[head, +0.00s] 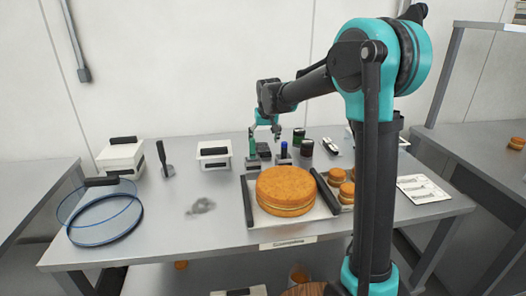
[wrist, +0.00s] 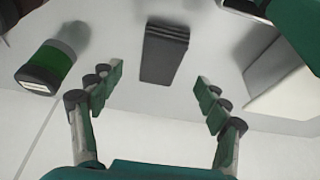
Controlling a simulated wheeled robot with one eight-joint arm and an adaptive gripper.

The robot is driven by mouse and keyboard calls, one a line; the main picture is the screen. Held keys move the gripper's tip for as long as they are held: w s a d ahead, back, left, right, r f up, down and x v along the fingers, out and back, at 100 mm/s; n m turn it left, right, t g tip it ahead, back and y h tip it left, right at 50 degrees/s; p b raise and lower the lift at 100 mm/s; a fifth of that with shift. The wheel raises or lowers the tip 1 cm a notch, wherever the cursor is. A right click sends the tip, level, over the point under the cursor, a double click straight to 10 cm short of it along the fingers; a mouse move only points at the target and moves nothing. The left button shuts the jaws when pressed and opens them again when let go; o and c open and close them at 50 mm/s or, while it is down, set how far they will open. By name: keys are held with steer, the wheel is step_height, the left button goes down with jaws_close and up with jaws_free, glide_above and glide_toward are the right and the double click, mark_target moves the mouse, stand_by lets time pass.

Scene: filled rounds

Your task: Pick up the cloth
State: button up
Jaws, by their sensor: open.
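A dark grey, layered block that looks like the folded cloth (head: 264,149) lies at the back of the table, just beyond the cake. In the wrist view the cloth (wrist: 164,52) shows ahead of the fingertips, roughly centred between them. My gripper (head: 265,131) hangs above the cloth with its fingers spread. In the wrist view my gripper (wrist: 160,80) is open, with nothing between its fingers and a gap to the cloth.
Dark jars (head: 306,148) stand right of the cloth; a green-labelled jar (wrist: 45,70) shows in the wrist view. A round cake (head: 286,188) is in front. A grey smear (head: 201,206) marks the table.

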mark_target(263, 147)
steer(key=x, duration=0.4)
steer(key=shift+w+f, duration=0.1)
steer(key=shift+f, duration=0.3)
stand_by(0.4)
steer(key=shift+c, duration=0.3)
steer(key=c, duration=1.2)
